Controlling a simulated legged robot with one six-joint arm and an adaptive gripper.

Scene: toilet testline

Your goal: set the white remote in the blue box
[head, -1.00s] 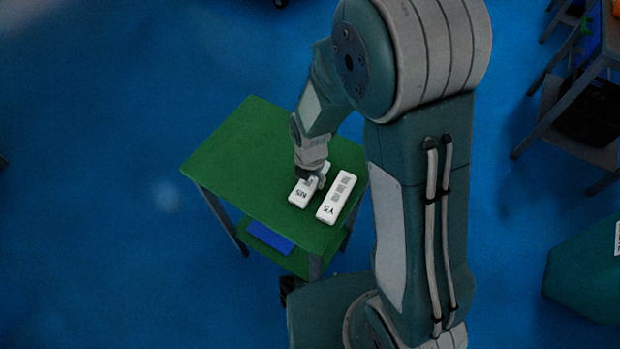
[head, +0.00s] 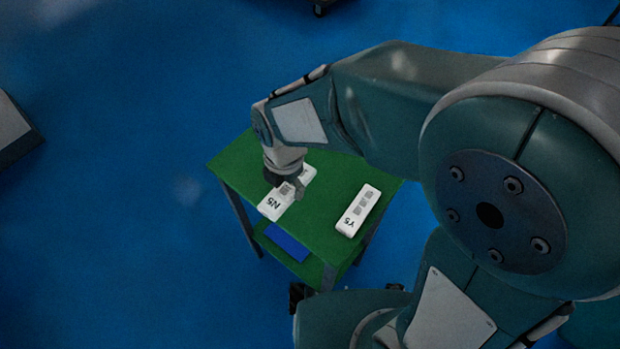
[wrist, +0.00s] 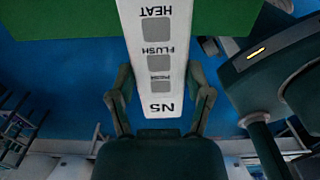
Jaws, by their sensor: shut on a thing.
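My gripper (head: 284,188) is shut on a white remote (head: 271,207) marked NS, at the left part of the green table. In the wrist view this remote (wrist: 158,60) lies between the two fingers (wrist: 160,98), with its HEAT and FLUSH labels and grey buttons in sight. It appears raised off the tabletop, but the gap is hard to judge. A second white remote (head: 358,210), marked Y5, lies on the table to the right. A blue box-like item (head: 287,242) shows on the lower shelf; its inside cannot be made out.
The green table (head: 325,180) has bare top between the remotes and at the back. Its lower shelf sits under the top, which partly covers it. Blue floor (head: 120,240) is open to the left. A grey object (head: 14,132) stands at the far left.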

